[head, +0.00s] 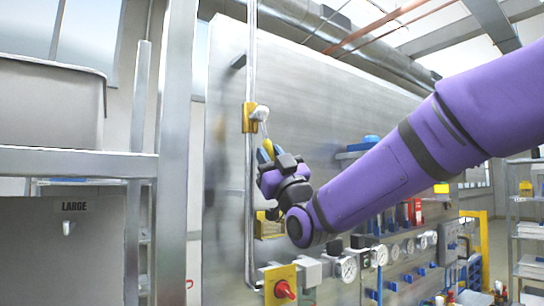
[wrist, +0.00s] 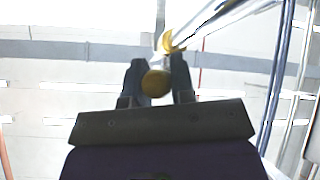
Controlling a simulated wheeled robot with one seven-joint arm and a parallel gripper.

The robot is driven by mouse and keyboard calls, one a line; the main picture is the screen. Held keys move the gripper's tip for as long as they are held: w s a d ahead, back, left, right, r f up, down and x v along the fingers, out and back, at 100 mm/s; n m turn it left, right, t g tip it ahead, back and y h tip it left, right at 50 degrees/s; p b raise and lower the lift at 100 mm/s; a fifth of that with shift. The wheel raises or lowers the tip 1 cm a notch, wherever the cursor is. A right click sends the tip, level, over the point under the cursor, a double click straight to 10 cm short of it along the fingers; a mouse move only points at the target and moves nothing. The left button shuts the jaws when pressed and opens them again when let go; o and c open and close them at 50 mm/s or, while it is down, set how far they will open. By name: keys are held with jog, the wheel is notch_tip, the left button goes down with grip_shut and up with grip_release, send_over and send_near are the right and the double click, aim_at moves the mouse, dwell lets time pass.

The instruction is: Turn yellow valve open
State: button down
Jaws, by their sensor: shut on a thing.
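The yellow valve handle (head: 267,148) shows in the head view just below a white fitting on a vertical pipe, beside a yellow bracket (head: 249,117). My gripper (head: 268,163) is at the handle's lower end, in front of the metal panel. In the wrist view, the rounded yellow end of the valve (wrist: 155,84) sits between the two dark fingers of my gripper (wrist: 158,78). The gripper is shut on it. Another yellow part (wrist: 169,43) shows just beyond the fingertips. The gripper hides part of the handle in the head view.
A large metal panel (head: 300,95) stands behind the valve. A red knob on a yellow plate (head: 281,277) and several gauges (head: 346,268) lie below my arm. A metal shelf (head: 80,163) with a grey bin (head: 50,105) and an upright post are at the left.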

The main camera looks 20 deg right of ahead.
dwell(0.3)
jog(key=c, duration=1)
grip_release()
jog(key=v, duration=1)
jog(key=shift+s+d+f, duration=0.1)
jog(key=shift+s+f, duration=0.15)
jog(key=shift+f, duration=0.05)
jog(key=shift+c, duration=0.3)
